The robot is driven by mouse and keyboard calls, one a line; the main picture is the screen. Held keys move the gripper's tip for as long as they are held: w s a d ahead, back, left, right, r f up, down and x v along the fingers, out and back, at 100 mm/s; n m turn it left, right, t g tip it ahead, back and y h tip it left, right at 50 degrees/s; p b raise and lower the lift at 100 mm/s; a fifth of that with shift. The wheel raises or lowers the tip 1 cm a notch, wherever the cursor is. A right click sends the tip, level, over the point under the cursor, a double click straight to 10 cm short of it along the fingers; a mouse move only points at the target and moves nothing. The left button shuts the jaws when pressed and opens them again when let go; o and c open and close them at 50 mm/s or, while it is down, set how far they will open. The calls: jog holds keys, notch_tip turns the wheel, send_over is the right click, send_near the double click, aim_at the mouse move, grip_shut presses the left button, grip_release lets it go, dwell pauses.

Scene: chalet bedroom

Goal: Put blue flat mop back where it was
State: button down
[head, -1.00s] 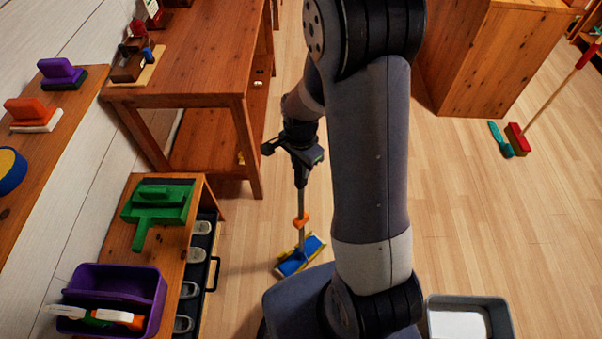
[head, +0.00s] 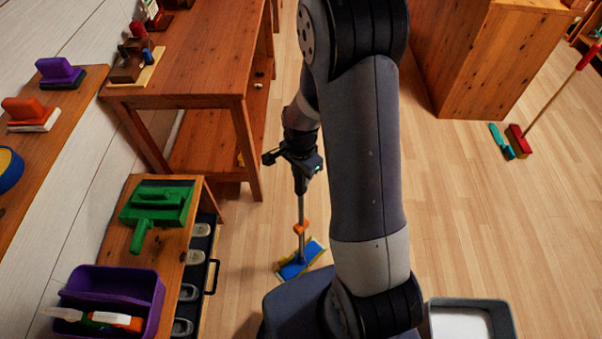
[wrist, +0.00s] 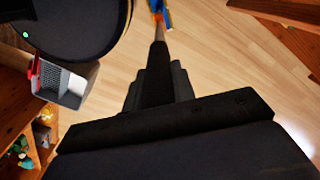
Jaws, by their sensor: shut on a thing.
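The blue flat mop (head: 293,268) has a blue head with yellow edges, a grey pole and an orange collar. In the head view its head is at the floor, between the low shoe bench and my arm's base. My gripper (head: 301,184) is shut on the upper part of the pole, which hangs roughly upright below it. In the wrist view the mop (wrist: 158,22) shows at the top, its pole running up from my gripper (wrist: 158,85). Whether the mop head touches the floor I cannot tell.
A wooden table (head: 205,92) stands behind my gripper at left. The low bench (head: 118,243) with a green dustpan (head: 157,205) and purple caddy (head: 112,290) is at left. A wooden cabinet (head: 487,60), a red broom (head: 518,142) and a grey bin (head: 430,320) are at right. Open floor lies between.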

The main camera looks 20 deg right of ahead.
jog(key=c, duration=1.2)
grip_release()
jog(key=shift+s+f, duration=0.25)
jog(key=shift+f, duration=0.1)
jog(key=shift+o, duration=0.2)
jog(key=shift+r+p, duration=0.55)
jog(key=r, duration=0.8)
jog(key=r+p, duration=0.1)
jog(key=r, duration=0.3)
jog(key=shift+w+r, duration=0.25)
jog(key=shift+f, duration=0.1)
notch_tip(320, 180, down, 13)
jog(key=shift+r+b, duration=0.1)
jog(key=shift+b, duration=0.75)
